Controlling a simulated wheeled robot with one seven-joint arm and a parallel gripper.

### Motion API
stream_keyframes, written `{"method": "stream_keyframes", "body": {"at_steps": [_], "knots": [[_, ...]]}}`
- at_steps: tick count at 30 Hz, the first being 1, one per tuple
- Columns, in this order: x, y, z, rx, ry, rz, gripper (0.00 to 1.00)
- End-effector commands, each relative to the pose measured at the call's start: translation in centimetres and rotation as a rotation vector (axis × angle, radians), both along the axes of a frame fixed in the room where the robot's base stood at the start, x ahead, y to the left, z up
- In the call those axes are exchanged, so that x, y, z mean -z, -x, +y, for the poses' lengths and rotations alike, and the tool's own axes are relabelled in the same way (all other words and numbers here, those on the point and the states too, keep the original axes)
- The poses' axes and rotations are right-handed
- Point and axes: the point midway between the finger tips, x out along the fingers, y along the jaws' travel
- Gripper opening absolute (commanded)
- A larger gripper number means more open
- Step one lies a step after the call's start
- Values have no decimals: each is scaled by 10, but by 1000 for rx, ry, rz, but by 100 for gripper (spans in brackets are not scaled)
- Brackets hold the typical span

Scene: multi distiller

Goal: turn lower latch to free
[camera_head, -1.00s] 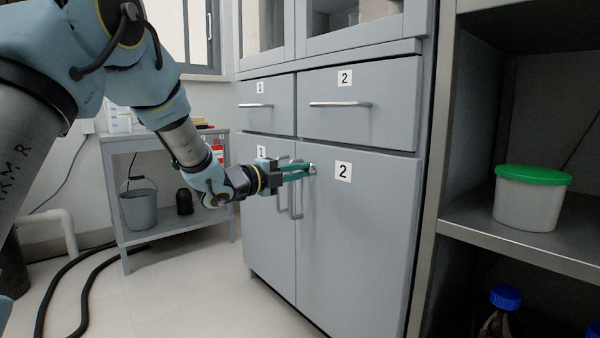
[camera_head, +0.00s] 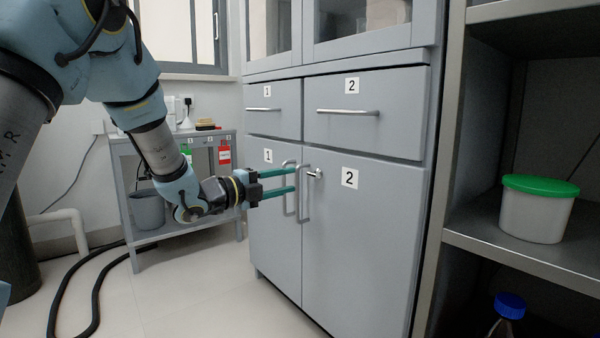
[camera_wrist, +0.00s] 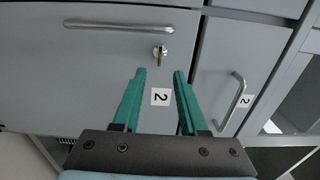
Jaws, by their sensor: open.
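The lower latch (camera_head: 314,174) is a small silver turning piece on the upper left part of lower door 2 (camera_head: 350,240), near the door handle. It also shows in the wrist view (camera_wrist: 160,52), just beyond my fingertips. My gripper (camera_head: 294,180) has two green fingers, spread apart with nothing between them. In the head view they reach across the front of the door handles, with tips left of the latch. In the wrist view the fingertips (camera_wrist: 160,72) lie either side of a line to the latch, apart from it. Door 2 looks shut.
Vertical bar handles on door 1 (camera_head: 289,190) and door 2 (camera_head: 304,200) stand close to my fingers. Drawers with bar handles (camera_head: 347,112) are above. A steel shelf with a green-lidded tub (camera_head: 538,210) is at right. A grey side table with a bucket (camera_head: 147,210) is at left.

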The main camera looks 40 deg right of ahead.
Motion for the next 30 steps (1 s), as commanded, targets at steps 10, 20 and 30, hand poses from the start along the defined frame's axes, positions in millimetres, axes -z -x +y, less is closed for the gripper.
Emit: {"method": "stream_keyframes", "body": {"at_steps": [10, 20, 30], "knots": [[0, -2, 37, -1, -1, 1, 42], [1, -2, 38, -1, 0, 0, 42], [-4, -20, 48, -70, -33, 41, 42]]}}
